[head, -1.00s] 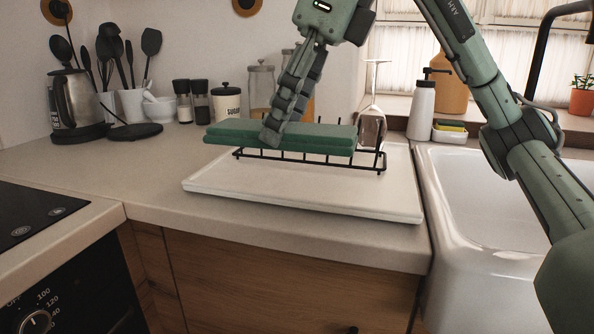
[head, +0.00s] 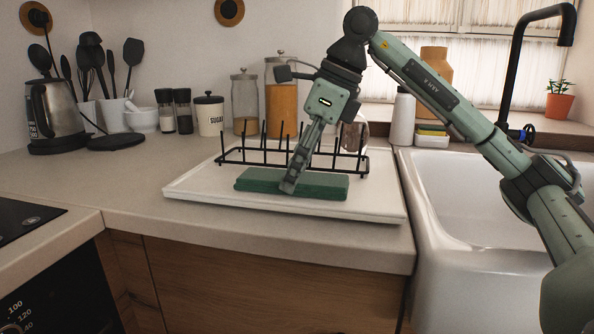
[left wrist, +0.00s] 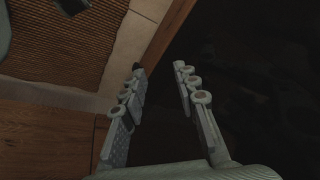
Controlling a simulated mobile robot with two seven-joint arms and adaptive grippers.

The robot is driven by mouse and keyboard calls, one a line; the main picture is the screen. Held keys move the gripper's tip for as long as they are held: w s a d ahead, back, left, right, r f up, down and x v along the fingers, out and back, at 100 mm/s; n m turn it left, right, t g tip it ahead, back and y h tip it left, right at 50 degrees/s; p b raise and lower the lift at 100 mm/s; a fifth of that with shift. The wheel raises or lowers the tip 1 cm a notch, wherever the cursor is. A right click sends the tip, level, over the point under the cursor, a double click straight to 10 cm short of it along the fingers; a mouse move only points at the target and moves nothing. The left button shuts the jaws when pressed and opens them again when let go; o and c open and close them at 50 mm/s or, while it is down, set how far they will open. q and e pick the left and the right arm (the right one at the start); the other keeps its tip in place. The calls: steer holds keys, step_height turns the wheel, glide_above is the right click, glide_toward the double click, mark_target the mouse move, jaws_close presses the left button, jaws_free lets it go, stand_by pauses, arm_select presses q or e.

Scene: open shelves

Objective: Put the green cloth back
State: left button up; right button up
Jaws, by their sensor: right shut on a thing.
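The green cloth (head: 325,186) is a flat, folded slab in the head view. It is at the white tray (head: 200,190), in front of the black wire rack (head: 232,160). I cannot tell whether its underside touches the tray. My right gripper (head: 289,187) points down and is shut on the cloth near its middle, hiding a strip of it. My left gripper (left wrist: 158,70) shows only in the left wrist view; its fingers are apart with nothing between them.
A glass (head: 354,136) stands behind the rack. The sink (head: 465,195) is right of the tray, with a soap bottle (head: 402,118) behind. Jars (head: 281,105), a kettle (head: 56,112) and utensils line the back. The counter left of the tray is clear.

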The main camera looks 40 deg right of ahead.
steer(key=shift+f, duration=0.1)
steer(key=o, duration=0.9)
arm_select(q)
steer(key=shift+s+r, duration=0.15)
steer(key=shift+s, duration=0.25)
arm_select(e)
steer(key=shift+o, duration=0.2)
arm_select(q)
steer(key=shift+r, duration=0.1)
arm_select(e)
steer(key=shift+r, duration=0.4)
arm_select(q)
step_height(320, 180, down, 7)
steer(key=p, duration=0.3)
steer(key=shift+w+f, duration=0.2)
steer(key=shift+w, duration=0.05)
arm_select(e)
steer(key=v, duration=1.1)
steer(key=shift+r, duration=0.25)
